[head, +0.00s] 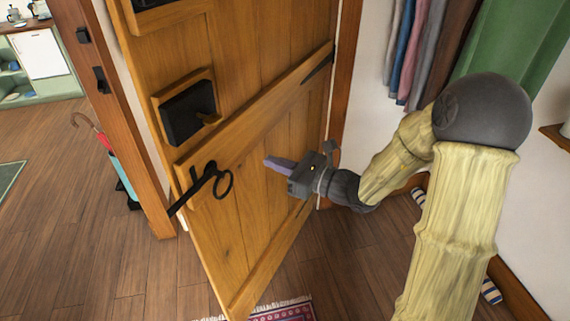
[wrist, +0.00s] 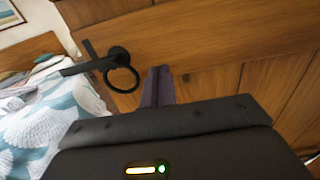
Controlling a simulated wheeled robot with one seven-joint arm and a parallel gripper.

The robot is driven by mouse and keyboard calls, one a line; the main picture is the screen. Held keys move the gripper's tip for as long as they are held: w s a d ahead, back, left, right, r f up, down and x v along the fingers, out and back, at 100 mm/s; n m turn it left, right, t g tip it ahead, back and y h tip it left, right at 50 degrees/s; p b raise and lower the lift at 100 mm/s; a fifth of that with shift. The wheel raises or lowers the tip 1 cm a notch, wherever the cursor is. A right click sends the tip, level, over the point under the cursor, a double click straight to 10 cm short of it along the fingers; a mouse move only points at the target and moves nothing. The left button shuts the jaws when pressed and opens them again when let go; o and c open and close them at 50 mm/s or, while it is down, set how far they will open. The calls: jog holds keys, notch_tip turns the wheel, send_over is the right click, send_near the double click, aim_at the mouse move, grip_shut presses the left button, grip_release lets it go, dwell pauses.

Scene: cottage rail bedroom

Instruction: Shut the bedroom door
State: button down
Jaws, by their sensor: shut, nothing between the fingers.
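The bedroom door (head: 265,215) is wooden with a diagonal brace, and it stands open, swung into the room away from its frame (head: 125,130). A black lever handle with a ring (head: 208,184) is on its face near the free edge, with a black lock box (head: 187,112) above. My gripper (head: 268,163) is shut and empty, in front of the door face to the right of the ring. In the wrist view the door (wrist: 220,45) fills the background, and the handle ring (wrist: 122,79) is left of my fingertips (wrist: 159,72). I cannot tell whether the fingertips touch the door.
Beyond the doorway are a wooden floor, a red umbrella in a stand (head: 127,180) and a pale green cabinet (head: 45,70). Hanging clothes (head: 410,50) and a green curtain (head: 515,45) are at right. A patterned rug (head: 285,311) lies below the door. A bed (wrist: 45,125) shows in the wrist view.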

aim_at(232, 147)
jog(key=p+x, duration=0.1)
jog(key=x, duration=0.7)
jog(key=shift+a+r, duration=0.1)
jog(key=shift+a, duration=0.2)
jog(key=shift+w+a, duration=0.25)
jog(key=shift+a, duration=0.1)
jog(key=shift+w+a, duration=0.15)
